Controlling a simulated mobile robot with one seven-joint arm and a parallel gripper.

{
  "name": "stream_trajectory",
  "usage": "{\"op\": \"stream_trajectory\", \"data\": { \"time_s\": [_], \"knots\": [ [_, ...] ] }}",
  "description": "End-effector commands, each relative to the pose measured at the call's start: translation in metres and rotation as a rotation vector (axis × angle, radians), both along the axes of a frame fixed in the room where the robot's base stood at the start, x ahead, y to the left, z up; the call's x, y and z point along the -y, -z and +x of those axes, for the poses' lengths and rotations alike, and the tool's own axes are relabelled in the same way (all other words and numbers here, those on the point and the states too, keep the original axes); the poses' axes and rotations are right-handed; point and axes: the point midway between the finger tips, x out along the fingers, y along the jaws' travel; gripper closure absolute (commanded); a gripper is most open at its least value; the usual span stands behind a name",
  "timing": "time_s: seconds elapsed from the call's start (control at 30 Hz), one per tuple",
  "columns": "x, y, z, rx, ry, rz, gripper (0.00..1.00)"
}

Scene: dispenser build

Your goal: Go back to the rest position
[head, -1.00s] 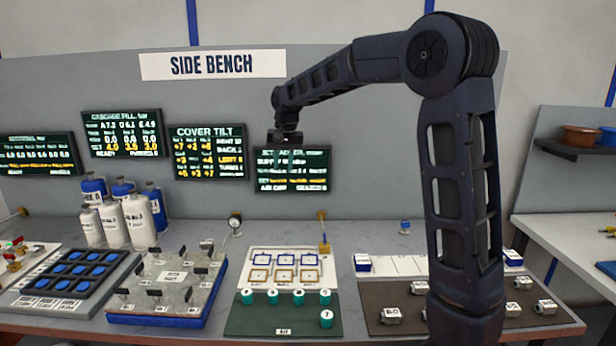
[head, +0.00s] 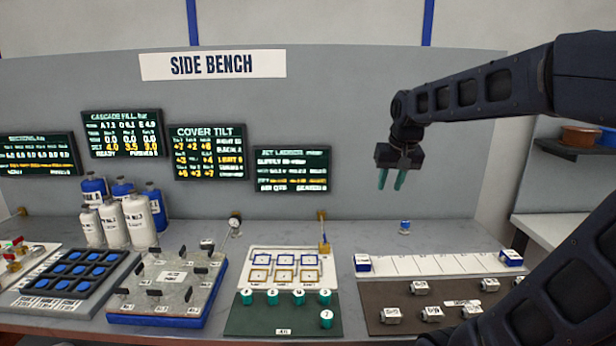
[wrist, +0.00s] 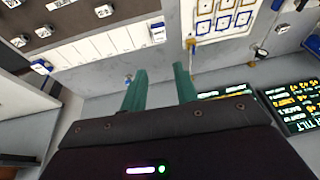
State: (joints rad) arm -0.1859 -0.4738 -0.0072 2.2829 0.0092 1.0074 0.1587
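My gripper (head: 393,178) hangs in the air above the back right part of the bench, in front of the grey back panel. Its two green fingers point down and stand apart with nothing between them. In the wrist view the gripper (wrist: 160,88) also shows its fingers spread and empty, with the bench beyond them. My arm comes in from the right edge of the head view.
Below are a white marked strip (head: 440,264) with blue end blocks and a dark mat (head: 400,300) with several metal blocks. Left are a green mat (head: 275,320) with teal pieces, a blue-edged fixture (head: 150,320) and bottles (head: 137,222). A shelf (head: 572,150) stands right.

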Motion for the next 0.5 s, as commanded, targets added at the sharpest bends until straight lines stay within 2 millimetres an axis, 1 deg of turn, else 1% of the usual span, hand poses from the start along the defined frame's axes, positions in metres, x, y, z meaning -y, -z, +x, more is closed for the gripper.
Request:
{"op": "stream_trajectory", "data": {
  "time_s": [0.03,0.1,0.3,0.4,0.5],
  "knots": [
    [0.01,0.004,-0.014,0.013,0.007,-0.005,0.7],
    [0.022,0.012,-0.031,0.026,0.011,-0.013,0.7],
    [0.049,0.036,-0.077,0.06,0.023,-0.04,0.7],
    [0.057,0.047,-0.093,0.072,0.027,-0.051,0.7],
    [0.061,0.054,-0.103,0.079,0.028,-0.059,0.7]
  ]
}}
